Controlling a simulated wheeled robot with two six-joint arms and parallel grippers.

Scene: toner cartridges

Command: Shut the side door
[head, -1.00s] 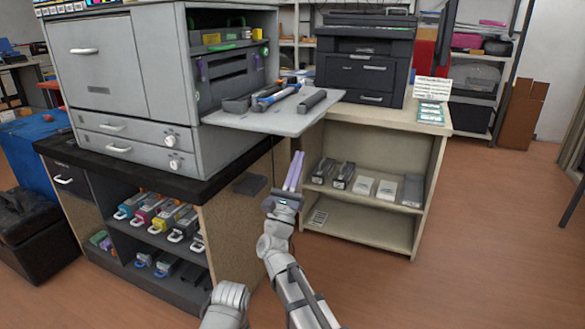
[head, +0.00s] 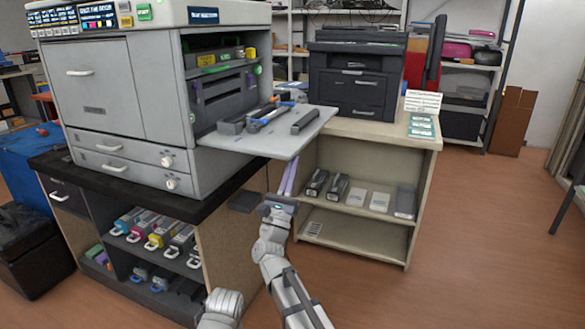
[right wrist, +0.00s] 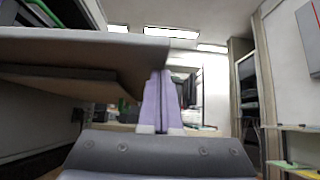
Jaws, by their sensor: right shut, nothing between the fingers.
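The side door (head: 285,137) of the large grey printer (head: 110,92) is folded down and lies about level, sticking out to the right of the open bay. A dark toner cartridge, a blue-and-dark tool-like piece and a dark bar (head: 305,122) lie on it. My right gripper (head: 289,178), with lilac fingers, is shut and empty just below the door's front edge; its tips appear partly hidden by the door. In the right wrist view the fingers (right wrist: 160,102) point up at the outer edge of the door's underside (right wrist: 75,50); contact cannot be told. My left gripper is not in view.
A beige shelf unit (head: 355,226) with boxes and cartridges stands right of the door, bearing a black printer (head: 355,82). The grey printer's dark-topped cabinet (head: 230,190) holds coloured cartridges. A dark flat block (head: 245,200) shows beside the cabinet. Floor is free at right.

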